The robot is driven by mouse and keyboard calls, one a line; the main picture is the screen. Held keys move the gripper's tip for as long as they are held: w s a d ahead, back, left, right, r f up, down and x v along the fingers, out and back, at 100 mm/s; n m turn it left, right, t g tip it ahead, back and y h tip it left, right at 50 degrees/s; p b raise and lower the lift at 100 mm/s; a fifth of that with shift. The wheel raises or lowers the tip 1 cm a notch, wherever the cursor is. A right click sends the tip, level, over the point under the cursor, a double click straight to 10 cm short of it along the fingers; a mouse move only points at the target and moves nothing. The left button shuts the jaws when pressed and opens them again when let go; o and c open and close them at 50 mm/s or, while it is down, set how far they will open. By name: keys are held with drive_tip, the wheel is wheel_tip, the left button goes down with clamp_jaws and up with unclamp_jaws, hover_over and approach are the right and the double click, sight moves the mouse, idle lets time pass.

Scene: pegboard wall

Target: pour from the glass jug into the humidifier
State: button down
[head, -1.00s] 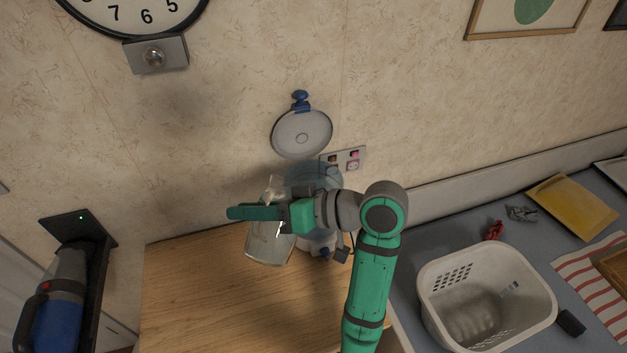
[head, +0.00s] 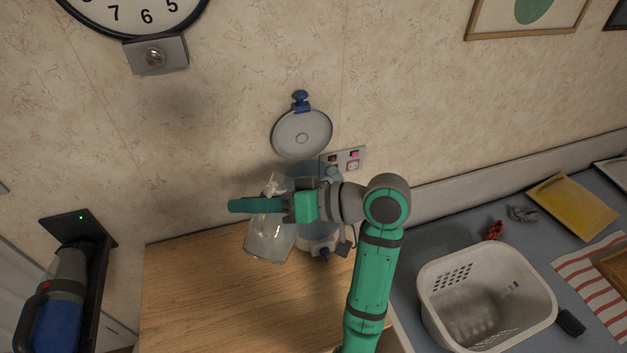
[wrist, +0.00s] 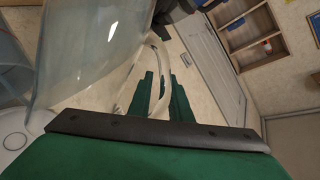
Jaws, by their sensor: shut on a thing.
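The glass jug (head: 268,239) is clear and tilted slightly in the head view, in front of the humidifier and partly behind my gripper (head: 262,207). My gripper is shut on the jug's handle; in the wrist view the handle (wrist: 163,75) passes between the green fingers (wrist: 160,98). The jug's clear body (wrist: 90,50) fills the upper left there. The humidifier (head: 318,239) has a pale base with a dark blue knob and a bluish see-through tank. It stands on the wooden top, largely hidden by my arm and the jug. Whether liquid is flowing cannot be told.
A round white lid-like disc (head: 302,133) is on the wall above the humidifier, near a socket panel (head: 343,160). A white basket (head: 487,298) stands on the grey counter at right. A blue handheld vacuum (head: 58,305) is at left. The wooden top's front (head: 230,310) is clear.

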drive_tip(key=shift+w+d+r, duration=0.1)
drive_tip(key=shift+w+r, duration=0.1)
drive_tip(key=shift+r, duration=0.1)
idle(0.4)
